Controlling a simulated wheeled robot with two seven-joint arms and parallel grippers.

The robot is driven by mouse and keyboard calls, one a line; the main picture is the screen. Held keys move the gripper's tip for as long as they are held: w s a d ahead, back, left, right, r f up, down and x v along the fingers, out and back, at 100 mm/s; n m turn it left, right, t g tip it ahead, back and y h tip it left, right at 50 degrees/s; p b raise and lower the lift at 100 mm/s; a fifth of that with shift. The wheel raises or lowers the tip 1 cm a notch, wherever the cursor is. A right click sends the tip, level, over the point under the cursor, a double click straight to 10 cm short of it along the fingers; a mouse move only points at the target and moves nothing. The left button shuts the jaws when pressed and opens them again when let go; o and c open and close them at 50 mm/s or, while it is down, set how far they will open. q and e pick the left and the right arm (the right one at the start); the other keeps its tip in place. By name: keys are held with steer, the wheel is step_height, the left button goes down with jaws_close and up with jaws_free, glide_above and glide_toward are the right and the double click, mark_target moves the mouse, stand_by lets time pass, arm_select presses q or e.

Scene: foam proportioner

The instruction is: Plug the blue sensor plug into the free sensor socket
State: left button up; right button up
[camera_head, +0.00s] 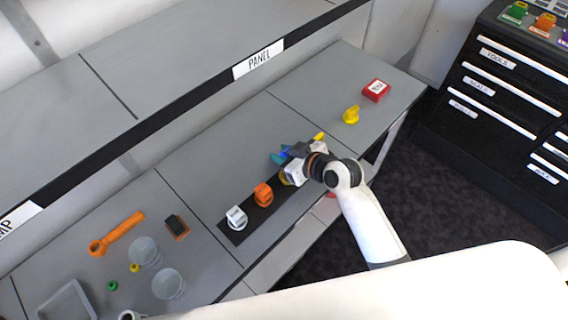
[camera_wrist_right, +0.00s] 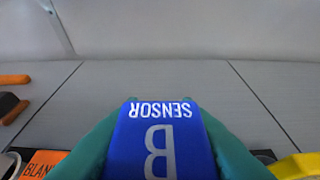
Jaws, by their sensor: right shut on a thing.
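A blue plug marked SENSOR B (camera_wrist_right: 155,140) fills the lower middle of the right wrist view, between the two teal fingers of my right gripper (camera_wrist_right: 158,150). In the head view my right gripper (camera_head: 284,155) is above the bench near the far end of a black strip (camera_head: 232,236), shut on the plug. Only a small bit of blue shows there, and the wrist hides the rest. I cannot make out a free sensor socket in either view. My left gripper is not in view.
The strip holds a white plug (camera_head: 236,218) and an orange one (camera_head: 263,194). A yellow part (camera_head: 351,114) and red box (camera_head: 375,90) lie farther right. An orange tool (camera_head: 116,233), clear cups (camera_head: 145,251) and a grey tray (camera_head: 66,301) are left. The PANEL ledge (camera_head: 258,60) runs behind.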

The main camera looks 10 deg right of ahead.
step_height(320, 180, up, 4)
steer(key=shift+r+p, duration=0.1)
steer(key=shift+p, duration=0.2)
step_height(320, 180, up, 5)
steer(key=p, duration=0.4)
steer(key=shift+f+p, duration=0.2)
steer(key=shift+p, duration=0.1)
steer(key=shift+f, duration=0.1)
